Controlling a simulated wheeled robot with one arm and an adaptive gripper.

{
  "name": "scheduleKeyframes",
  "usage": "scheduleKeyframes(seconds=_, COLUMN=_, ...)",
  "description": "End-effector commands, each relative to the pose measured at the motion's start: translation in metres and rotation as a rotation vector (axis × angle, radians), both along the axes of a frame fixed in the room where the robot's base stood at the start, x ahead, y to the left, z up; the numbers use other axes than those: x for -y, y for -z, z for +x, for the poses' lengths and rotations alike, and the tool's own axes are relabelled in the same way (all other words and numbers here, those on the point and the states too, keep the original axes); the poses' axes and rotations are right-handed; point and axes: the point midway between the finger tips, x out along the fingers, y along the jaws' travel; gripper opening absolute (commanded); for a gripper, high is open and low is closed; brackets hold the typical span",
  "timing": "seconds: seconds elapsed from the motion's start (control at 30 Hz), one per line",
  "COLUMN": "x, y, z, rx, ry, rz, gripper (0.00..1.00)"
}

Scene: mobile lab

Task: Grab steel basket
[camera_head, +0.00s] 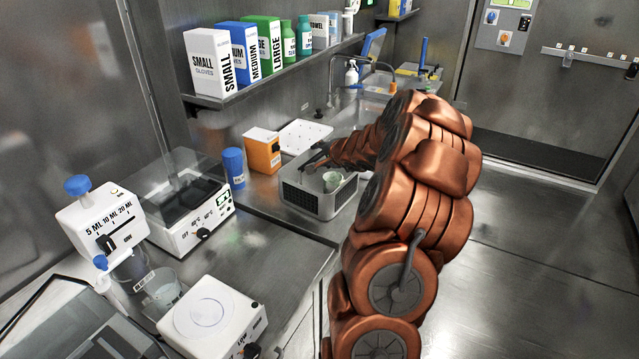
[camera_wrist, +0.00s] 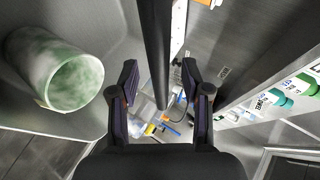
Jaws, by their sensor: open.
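The steel basket shows poorly in the head view. A grey box-shaped unit with a vented front (camera_head: 309,197) holds an open steel basin, partly hidden by my arm. A pale green cup (camera_head: 333,181) stands in it and shows large at left in the wrist view (camera_wrist: 70,80). My gripper (camera_head: 318,157) is over the unit's rear left part. In the wrist view my gripper (camera_wrist: 162,88) is open. A dark bar (camera_wrist: 155,45) runs between its fingers, apparently the basket's handle; I cannot tell whether either finger touches it.
An orange box (camera_head: 262,151), a blue bottle (camera_head: 233,167) and a white tray (camera_head: 305,137) stand close to the unit. A wall shelf (camera_head: 290,63) with glove boxes and bottles hangs behind. The floor (camera_head: 535,250) at right is clear.

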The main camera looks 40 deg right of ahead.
Motion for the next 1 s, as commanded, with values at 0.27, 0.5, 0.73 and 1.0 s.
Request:
scheduleKeyframes(seconds=0.27, x=0.0017, y=0.0043, z=0.0063, rx=0.0, ry=-0.001, rz=-0.001, gripper=0.47)
scheduleKeyframes(seconds=0.5, x=0.0015, y=0.0041, z=0.0061, rx=0.0, ry=-0.001, rz=-0.001, gripper=0.36)
scheduleKeyframes(seconds=0.73, x=0.0014, y=0.0041, z=0.0061, rx=0.0, ry=-0.001, rz=0.0, gripper=0.12)
scheduleKeyframes(seconds=1.0, x=0.0013, y=0.0041, z=0.0061, rx=0.0, ry=-0.001, rz=0.0, gripper=0.0)
